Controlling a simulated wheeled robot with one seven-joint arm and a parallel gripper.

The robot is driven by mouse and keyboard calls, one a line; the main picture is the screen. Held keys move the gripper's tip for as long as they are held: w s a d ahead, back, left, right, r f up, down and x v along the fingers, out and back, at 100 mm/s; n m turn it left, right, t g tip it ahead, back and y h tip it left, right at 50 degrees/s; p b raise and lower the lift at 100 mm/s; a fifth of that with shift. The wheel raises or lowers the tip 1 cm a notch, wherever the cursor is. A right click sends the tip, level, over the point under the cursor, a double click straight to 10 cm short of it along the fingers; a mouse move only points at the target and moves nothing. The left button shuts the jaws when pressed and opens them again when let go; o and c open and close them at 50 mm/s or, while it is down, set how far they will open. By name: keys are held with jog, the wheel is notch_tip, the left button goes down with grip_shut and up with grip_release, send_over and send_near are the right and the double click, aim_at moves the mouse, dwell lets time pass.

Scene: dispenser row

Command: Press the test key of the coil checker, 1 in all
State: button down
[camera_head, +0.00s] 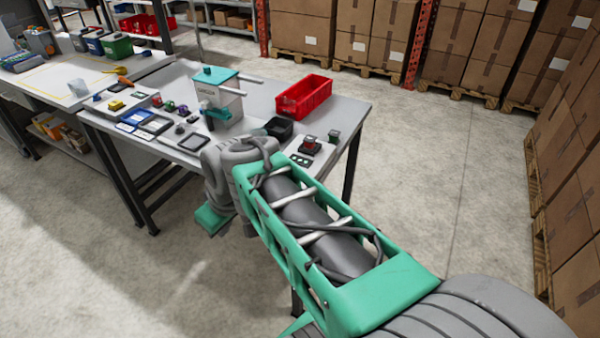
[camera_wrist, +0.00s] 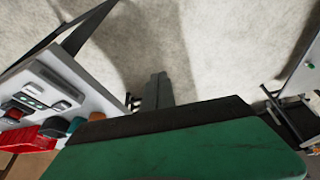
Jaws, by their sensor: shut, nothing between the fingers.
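A white and grey box with a teal lid (camera_head: 218,95) stands upright on the grey table in the head view. It has a small label on its front and may be the coil checker, but the label is too small to read. I cannot make out its test key. My gripper (camera_wrist: 158,76) is shut and empty in the wrist view, over the concrete floor beside the table and apart from everything on it. In the head view my own arm hides the fingers, at the table's front side.
The grey table (camera_head: 345,110) carries a red bin (camera_head: 304,96), a black bin (camera_head: 279,128), small devices on a white plate (camera_head: 306,150) and several pads and knobs. Another bench (camera_head: 60,82) adjoins at left. Stacked cartons (camera_head: 480,50) stand behind. The floor in front is clear.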

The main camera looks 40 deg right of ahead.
jog(key=w+d+r+n+t, duration=0.1)
jog(key=d+r+n, duration=0.1)
jog(key=d, duration=0.7)
jog(key=w+d+r+n+t+p, duration=0.1)
jog(key=w+d+r+n+t, duration=0.1)
jog(key=d, duration=0.7)
jog(key=w+d+r+n+t, duration=0.1)
jog(key=d+r+n+t, duration=0.1)
jog(key=d, duration=0.7)
jog(key=shift+w+d+r+n+p, duration=0.3)
jog(key=shift+w+r+n+p, duration=0.1)
jog(key=shift+r, duration=0.3)
notch_tip(320, 180, down, 8)
jog(key=b, duration=0.5)
jog(key=shift+f, duration=0.4)
jog(key=shift+f+b, duration=0.15)
jog(key=shift+b, duration=0.25)
jog(key=shift+f+b, duration=0.25)
jog(key=shift+b, duration=0.25)
